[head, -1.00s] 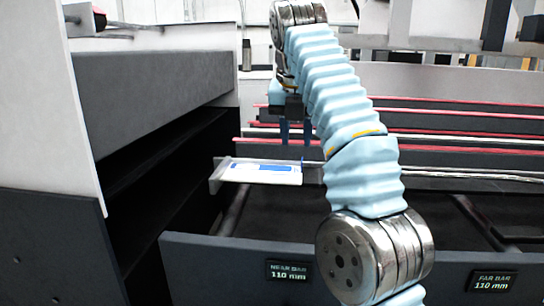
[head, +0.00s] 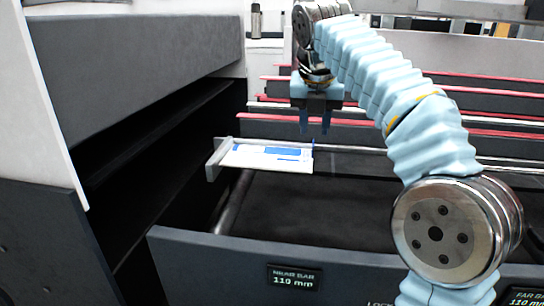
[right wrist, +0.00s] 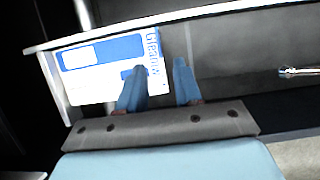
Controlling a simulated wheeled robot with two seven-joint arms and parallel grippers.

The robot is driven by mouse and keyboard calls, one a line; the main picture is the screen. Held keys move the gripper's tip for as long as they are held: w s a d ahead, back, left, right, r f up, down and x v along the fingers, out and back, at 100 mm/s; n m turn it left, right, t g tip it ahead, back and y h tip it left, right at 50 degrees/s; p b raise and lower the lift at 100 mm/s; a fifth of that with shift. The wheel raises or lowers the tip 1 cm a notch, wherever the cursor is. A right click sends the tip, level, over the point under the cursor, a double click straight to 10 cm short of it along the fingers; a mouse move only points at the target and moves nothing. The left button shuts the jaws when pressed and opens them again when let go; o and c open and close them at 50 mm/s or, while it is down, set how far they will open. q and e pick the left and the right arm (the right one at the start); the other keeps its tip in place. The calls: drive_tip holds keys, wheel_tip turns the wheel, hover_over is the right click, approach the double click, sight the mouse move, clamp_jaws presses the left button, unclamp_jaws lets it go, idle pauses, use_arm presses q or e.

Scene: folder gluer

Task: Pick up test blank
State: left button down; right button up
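The test blank (head: 262,156), a flat white sheet with blue print, lies on a narrow ledge at the left of the machine in the head view. It also shows in the right wrist view (right wrist: 95,62). My right gripper (head: 315,128) hangs with fingers pointing down, just above and behind the blank's right end in the head view. In the right wrist view my right gripper (right wrist: 158,82) is open, one finger overlapping the blank and the other past its right edge. The gap in height between fingers and blank is hard to tell. My left gripper is not in view.
A grey upright plate (head: 217,160) stands at the blank's left end. Dark machine panels (head: 140,50) rise at left. Red-edged bars (head: 440,130) run behind. A front beam with a "NEAR BAR 110 mm" display (head: 294,277) crosses in front. A metal rod end (right wrist: 298,71) shows at right.

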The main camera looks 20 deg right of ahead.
drive_tip(key=x, duration=0.6)
drive_tip(key=shift+f, duration=0.15)
clamp_jaws()
